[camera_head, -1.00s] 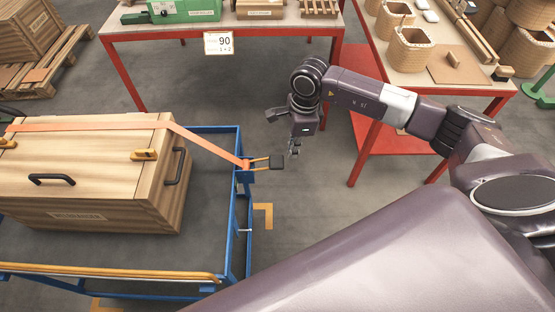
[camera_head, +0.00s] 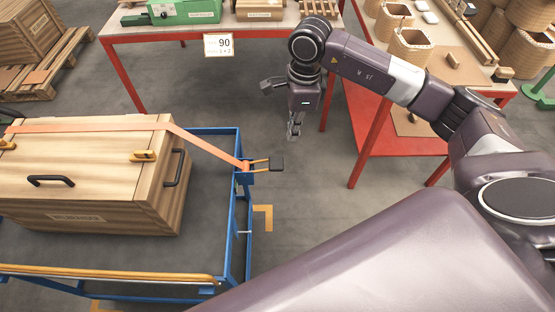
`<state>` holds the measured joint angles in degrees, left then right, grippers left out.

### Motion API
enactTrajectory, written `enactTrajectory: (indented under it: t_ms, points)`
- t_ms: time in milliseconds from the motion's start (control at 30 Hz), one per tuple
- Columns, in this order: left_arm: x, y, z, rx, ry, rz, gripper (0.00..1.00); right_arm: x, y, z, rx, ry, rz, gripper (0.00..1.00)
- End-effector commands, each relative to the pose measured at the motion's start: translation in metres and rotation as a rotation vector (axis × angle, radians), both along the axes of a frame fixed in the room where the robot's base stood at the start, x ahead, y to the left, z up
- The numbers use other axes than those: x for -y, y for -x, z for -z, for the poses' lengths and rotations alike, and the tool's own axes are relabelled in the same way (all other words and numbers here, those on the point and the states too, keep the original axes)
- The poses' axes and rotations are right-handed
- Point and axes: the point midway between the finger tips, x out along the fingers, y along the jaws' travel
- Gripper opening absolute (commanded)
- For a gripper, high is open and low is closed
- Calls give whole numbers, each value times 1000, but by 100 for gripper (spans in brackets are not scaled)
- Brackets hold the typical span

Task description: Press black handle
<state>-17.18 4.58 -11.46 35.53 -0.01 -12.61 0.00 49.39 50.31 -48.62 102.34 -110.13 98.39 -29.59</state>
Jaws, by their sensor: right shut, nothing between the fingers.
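The black handle (camera_head: 276,164) is a small dark block at the end of a yellow lever. It sticks out to the right from the corner of the blue cart (camera_head: 233,205). An orange strap (camera_head: 205,145) runs from the lever's base across the wooden crate (camera_head: 100,175). My right gripper (camera_head: 293,136) points down with its fingers shut and empty. In the picture it is above and slightly right of the handle, apart from it. My left gripper is out of view.
A red-framed table (camera_head: 160,34) with a "90" sign stands behind. Grey floor (camera_head: 330,185) lies free right of the cart.

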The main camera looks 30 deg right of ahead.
Motion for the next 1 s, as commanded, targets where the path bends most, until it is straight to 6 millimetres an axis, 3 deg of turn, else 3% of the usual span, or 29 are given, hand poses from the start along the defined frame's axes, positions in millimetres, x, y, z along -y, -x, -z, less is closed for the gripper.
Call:
enactTrajectory:
  t_ms: [33,200,467,767,1000]
  points:
    - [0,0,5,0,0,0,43,-12,-4,-6,-2,5,11,0]
    - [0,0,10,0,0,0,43,-32,-9,-28,-17,50,75,0]
    - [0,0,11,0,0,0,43,-39,-10,-40,-24,77,111,0]
    - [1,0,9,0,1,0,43,-39,-9,-35,-26,75,111,0]
    - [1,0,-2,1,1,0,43,-39,-8,2,-31,76,111,0]
